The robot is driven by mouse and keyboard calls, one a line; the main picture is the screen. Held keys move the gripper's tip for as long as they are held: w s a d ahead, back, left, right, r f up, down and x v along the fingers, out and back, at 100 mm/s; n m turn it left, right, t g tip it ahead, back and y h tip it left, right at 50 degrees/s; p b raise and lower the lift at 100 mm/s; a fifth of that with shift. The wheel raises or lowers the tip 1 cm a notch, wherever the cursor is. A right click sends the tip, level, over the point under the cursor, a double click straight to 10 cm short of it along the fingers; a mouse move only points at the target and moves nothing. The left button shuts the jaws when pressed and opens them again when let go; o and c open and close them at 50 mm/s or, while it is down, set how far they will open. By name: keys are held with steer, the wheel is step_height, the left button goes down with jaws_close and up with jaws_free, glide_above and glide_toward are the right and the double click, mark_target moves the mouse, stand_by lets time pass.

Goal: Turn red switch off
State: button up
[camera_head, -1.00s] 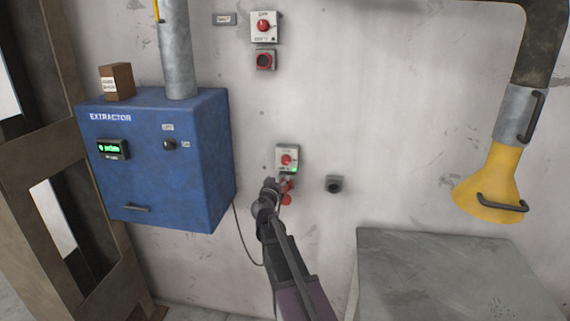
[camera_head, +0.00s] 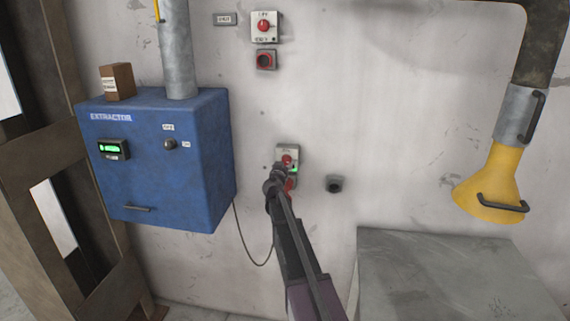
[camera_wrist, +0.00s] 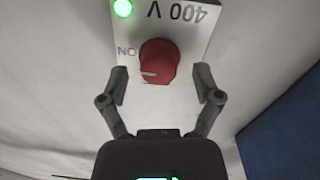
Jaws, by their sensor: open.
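The red switch (camera_wrist: 158,62) is a round knob with a white mark on a pale plate (camera_wrist: 188,92). In the wrist view the picture is upside down, with "400 V" and "ON" labels and a lit green lamp (camera_wrist: 123,8) on the plate. The knob's white mark points toward the "ON" side. My gripper (camera_wrist: 160,84) is open, its fingers on either side of the knob's near end, with no clear contact. In the head view the switch (camera_head: 287,160) shows on the wall just above my gripper (camera_head: 279,169), which partly hides the lower plate.
A blue extractor box (camera_head: 160,185) hangs on the wall at left. Another red switch (camera_head: 264,26) sits higher up. A dark round socket (camera_head: 334,184) is right of my gripper. A grey cabinet top (camera_head: 430,265) and yellow hood (camera_head: 492,185) are at right.

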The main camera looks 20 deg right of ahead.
steer(key=shift+w+d, duration=0.45)
steer(key=shift+w, duration=0.05)
steer(key=c, duration=1.1)
